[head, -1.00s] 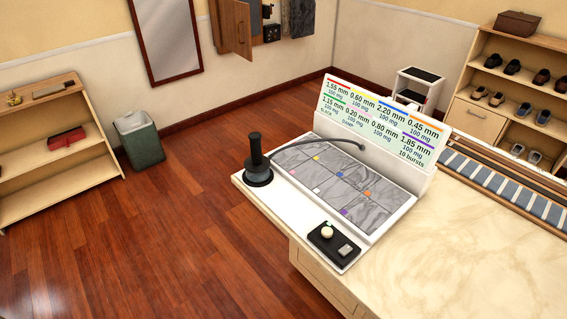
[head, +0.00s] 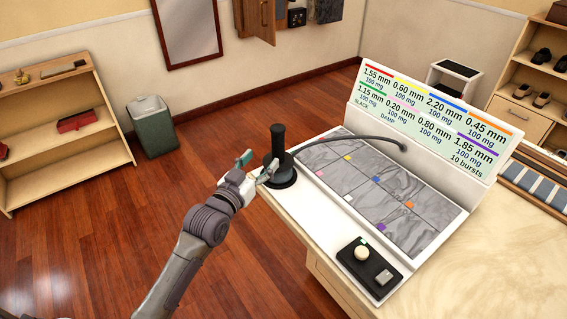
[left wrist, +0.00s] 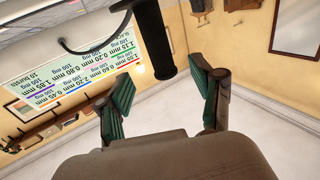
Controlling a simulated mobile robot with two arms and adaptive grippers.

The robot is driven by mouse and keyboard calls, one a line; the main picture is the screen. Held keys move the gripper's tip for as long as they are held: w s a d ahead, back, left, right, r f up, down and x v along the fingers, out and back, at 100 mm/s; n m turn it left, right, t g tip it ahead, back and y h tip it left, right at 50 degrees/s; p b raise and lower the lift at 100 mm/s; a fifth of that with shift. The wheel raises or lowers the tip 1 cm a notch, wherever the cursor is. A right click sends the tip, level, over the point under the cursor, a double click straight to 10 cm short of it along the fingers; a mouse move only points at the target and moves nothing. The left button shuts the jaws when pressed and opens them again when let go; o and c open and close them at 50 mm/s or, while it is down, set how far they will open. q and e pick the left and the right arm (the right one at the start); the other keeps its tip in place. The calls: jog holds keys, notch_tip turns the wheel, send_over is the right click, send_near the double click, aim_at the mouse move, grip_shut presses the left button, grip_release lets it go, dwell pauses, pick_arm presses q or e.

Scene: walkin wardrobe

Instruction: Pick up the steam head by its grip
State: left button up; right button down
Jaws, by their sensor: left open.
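The steam head (head: 278,146) is a dark piece with an upright cylindrical grip, standing on a round black base (head: 277,178) at the left corner of the white board. A grey hose runs from it to the right. My left gripper (head: 257,165) is open just left of the grip, its fingers pointing toward it. In the left wrist view the dark grip (left wrist: 154,38) shows beyond and between the open green-padded fingers (left wrist: 163,95); it looks clear of both pads. My right gripper is in neither current view.
The white board (head: 336,210) holds grey fabric panels with coloured squares. A sign (head: 430,115) stands behind it, and a black control box (head: 367,268) with a knob sits at its front. A bin (head: 152,126) and shelf (head: 60,130) stand left, across open floor.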

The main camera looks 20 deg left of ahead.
aim_at(274, 143)
pick_arm(q)
jog(key=w, duration=0.4)
jog(key=shift+w+d+f, duration=0.1)
jog(key=shift+w+d, duration=0.05)
jog(key=shift+d, duration=0.25)
jog(key=shift+w+d+r, duration=0.1)
jog(key=shift+w+r, duration=0.1)
jog(key=shift+w, duration=0.2)
jog(key=w, duration=0.2)
jog(key=w+d+p, duration=0.1)
jog(key=w, duration=0.1)
jog(key=shift+w, duration=0.3)
jog(key=shift+r, duration=0.1)
grip_shut()
jog(key=shift+r, duration=0.1)
